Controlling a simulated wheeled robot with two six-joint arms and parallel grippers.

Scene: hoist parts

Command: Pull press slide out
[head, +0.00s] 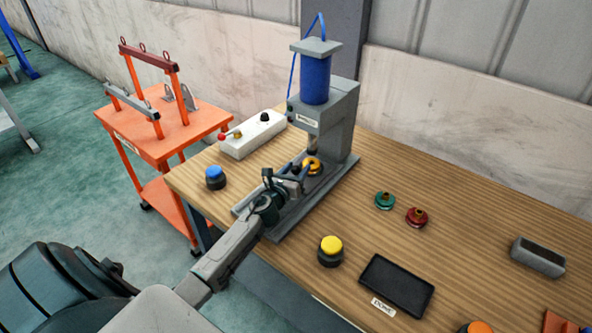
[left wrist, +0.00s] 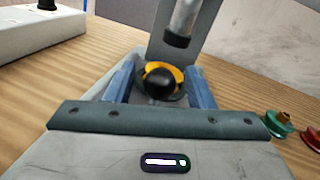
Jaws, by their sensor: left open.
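The press (head: 340,120) is a grey frame with a blue cylinder on top, standing on the wooden bench. Its ram (left wrist: 181,22) hangs above a yellow-orange part (head: 313,164), which shows behind a round black knob (left wrist: 160,84) in the left wrist view. The knob appears to be the slide's handle; the slide itself is mostly hidden by my gripper. My left gripper (head: 294,174) is open at the press's front, over its base. In the left wrist view its blue fingers stand on either side of the knob, with no clear contact. My right gripper is not in view.
A white control box (head: 252,135) with a red-tipped lever and a blue button (head: 215,178) stand left of the press. A yellow button (head: 330,251), a black tray (head: 397,286), and green (head: 384,200) and red (head: 417,216) parts lie right. An orange cart (head: 170,135) stands beyond the bench's left end.

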